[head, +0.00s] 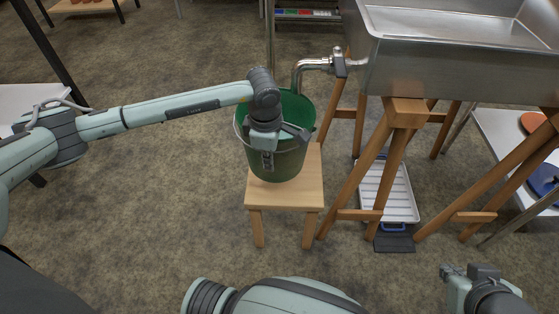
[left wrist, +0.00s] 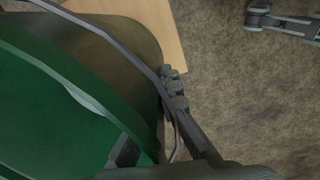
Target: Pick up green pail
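The green pail (head: 281,163) stands upright on a small wooden stool (head: 285,193), below a metal spout. Its thin wire handle hangs down at the side. My left gripper (head: 281,148) is at the pail's near rim, pointing down, with its fingers apart. In the left wrist view the pail (left wrist: 50,95) fills the left side. There the left gripper (left wrist: 150,122) has one finger outside the pail wall and a dark finger part over the green inside; the handle wire runs close by. Contact is unclear. My right gripper (head: 466,272) is at the bottom right, away from the pail; its finger opening is unclear.
A steel evaporator pan (head: 450,60) on a wooden stand (head: 398,150) is at the right. Its spout (head: 316,64) reaches over the pail. A white tray (head: 390,190) lies under the stand. The floor left of the stool is clear.

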